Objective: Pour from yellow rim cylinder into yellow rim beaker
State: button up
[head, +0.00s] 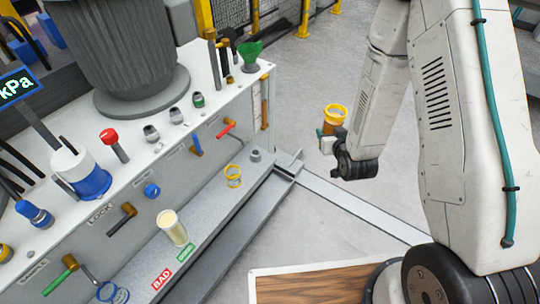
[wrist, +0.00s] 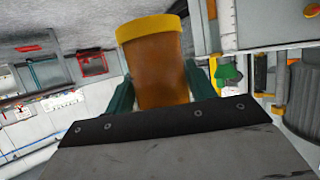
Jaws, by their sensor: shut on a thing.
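My gripper (head: 328,141) is shut on the yellow rim cylinder (head: 335,112), out over the open floor to the right of the bench. In the wrist view the cylinder (wrist: 158,68) has a yellow rim and an amber-brown body, and stands between the two green fingers of my gripper (wrist: 160,88). Its lower part is hidden behind the dark gripper plate. The yellow rim beaker (head: 233,176) is a small clear vessel with yellow rings on the bench's lower ledge, well to the left of my gripper and apart from it. It looks upright and empty.
A vessel with pale yellow content (head: 172,228) and a blue-rimmed one (head: 110,292) stand on the same ledge (head: 205,210), near BAD and green labels. A green funnel (head: 250,52) stands at the bench's far corner. Handles stick out from the panel. A wooden board (head: 310,285) lies in front.

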aim_at(232, 170)
jog(key=z, duration=1.95)
jog(key=k, duration=1.2)
jog(key=u, duration=1.85)
jog(key=i, duration=0.5)
jog(key=z, duration=0.05)
